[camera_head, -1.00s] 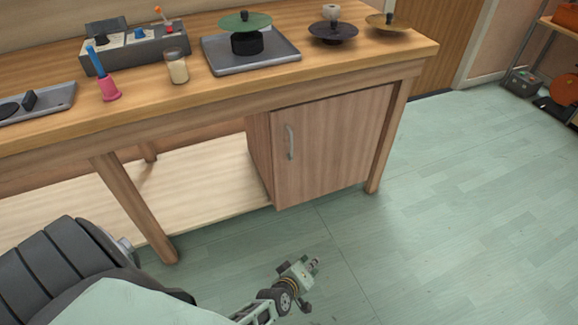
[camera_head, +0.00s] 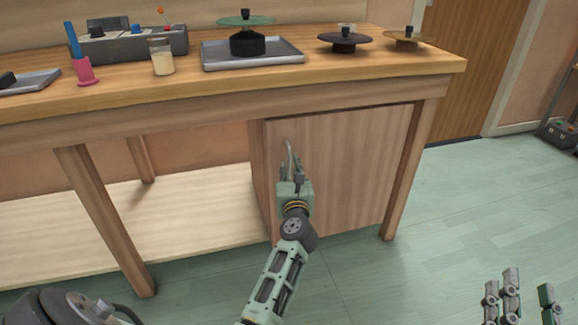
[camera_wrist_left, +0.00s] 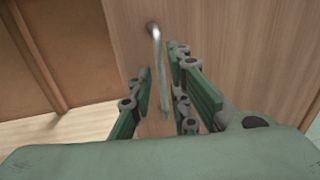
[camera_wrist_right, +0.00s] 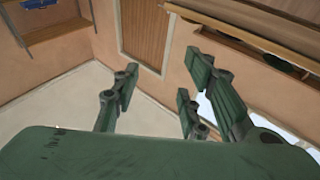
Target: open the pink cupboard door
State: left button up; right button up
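The cupboard door (camera_head: 350,170) is a pinkish-brown wood panel under the right part of the workbench, and it looks closed. Its upright metal handle (camera_head: 289,155) is near the door's left edge. It also shows in the left wrist view (camera_wrist_left: 156,45). My left gripper (camera_head: 294,172) is in front of the door at the handle, partly covering its lower part. In the left wrist view its fingers are open, with the handle running between them; I cannot tell whether they touch it. My right gripper (camera_head: 522,292) is open and empty at the lower right, away from the door.
The workbench (camera_head: 220,103) carries a grey tray (camera_head: 285,58), a control box (camera_head: 150,45), a jar (camera_head: 163,58), a pink-based tool (camera_head: 86,72) and dark discs. A bench leg (camera_head: 410,165) stands right of the door.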

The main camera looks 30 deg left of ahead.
aim_at(289, 163)
pick_arm(q)
jog(key=x, duration=0.3)
jog(key=shift+w+a+b, duration=0.1)
jog(key=shift+w+b, duration=0.05)
jog(key=shift+b, duration=0.25)
jog(key=shift+w+a, duration=0.3)
jog(key=shift+w, duration=0.05)
pick_arm(e)
jog(key=r+t, duration=0.1)
jog(key=s+r+t, duration=0.1)
jog(key=r, duration=0.1)
jog(key=s+r+t+y, duration=0.1)
jog(key=r, duration=0.1)
jog(key=shift+s+r, duration=0.1)
jog(key=shift+s, duration=0.05)
pick_arm(q)
jog(key=shift+c, duration=0.4)
grip_shut()
